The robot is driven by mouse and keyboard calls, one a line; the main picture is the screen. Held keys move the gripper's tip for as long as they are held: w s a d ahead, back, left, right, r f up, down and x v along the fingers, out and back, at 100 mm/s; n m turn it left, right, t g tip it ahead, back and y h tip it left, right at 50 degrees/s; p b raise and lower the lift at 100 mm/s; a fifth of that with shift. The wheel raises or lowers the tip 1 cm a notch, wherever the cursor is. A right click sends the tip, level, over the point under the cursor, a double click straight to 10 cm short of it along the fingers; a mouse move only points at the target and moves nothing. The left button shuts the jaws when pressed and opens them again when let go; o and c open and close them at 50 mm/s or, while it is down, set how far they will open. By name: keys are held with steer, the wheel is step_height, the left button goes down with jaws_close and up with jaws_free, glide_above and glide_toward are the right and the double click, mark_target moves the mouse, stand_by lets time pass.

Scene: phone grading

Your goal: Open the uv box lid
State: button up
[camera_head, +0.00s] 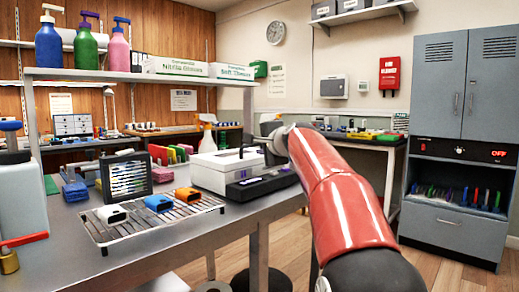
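The UV box appears to be the white box (226,170) on the metal workbench, left of my red arm. Its pale lid looks shut, with a small dark upright piece on top near the front. My arm reaches from the lower right up to the box's right side, and its far grey end is close to the box's back right corner. My gripper cannot be made out; it is hidden behind the arm's end. I cannot tell whether anything touches the lid.
A black device (262,186) lies against the box's front right. A wire rack (120,236) holds white, blue and orange items. A dark framed panel (126,176) stands behind it. A shelf (150,77) with bottles and glove boxes spans above. A grey cabinet (437,85) stands right.

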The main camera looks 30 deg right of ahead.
steer(key=w+p, duration=0.1)
steer(key=w, duration=0.4)
steer(key=w+f+p, duration=0.1)
steer(key=w, duration=0.1)
steer(key=shift+w+d+f+p, duration=0.1)
steer(key=shift+w+d+p, duration=0.25)
jaws_close()
